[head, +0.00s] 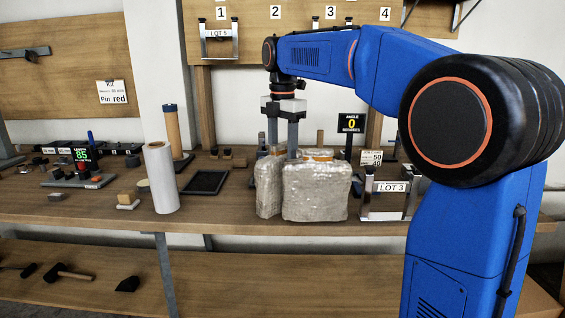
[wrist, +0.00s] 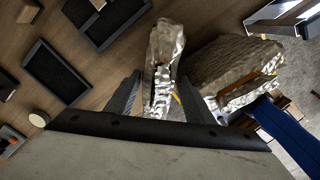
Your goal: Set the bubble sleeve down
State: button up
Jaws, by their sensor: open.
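Two silvery, crinkled bubble sleeves stand side by side on the bench, a narrow one (head: 267,190) and a wide one (head: 315,192). Orange-brown content shows at the wide one's top. My gripper (head: 282,148) points down over the narrow sleeve, its fingers apart. In the wrist view the narrow sleeve (wrist: 163,60) shows between the two open fingers (wrist: 157,95), with a gap beside at least one of them. The wide sleeve (wrist: 228,68) lies to the right, just outside the right finger. Whether a finger touches either sleeve cannot be told.
A LOT 3 metal frame (head: 388,196) stands close right of the wide sleeve on the wooden bench (head: 100,208). A black tray (head: 205,182) and a white roll (head: 161,178) stand left. An ANGLE display (head: 351,124) stands behind.

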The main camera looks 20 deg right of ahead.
notch_tip(320, 180, up, 8)
dwell(0.4)
jog(key=shift+s, duration=0.15)
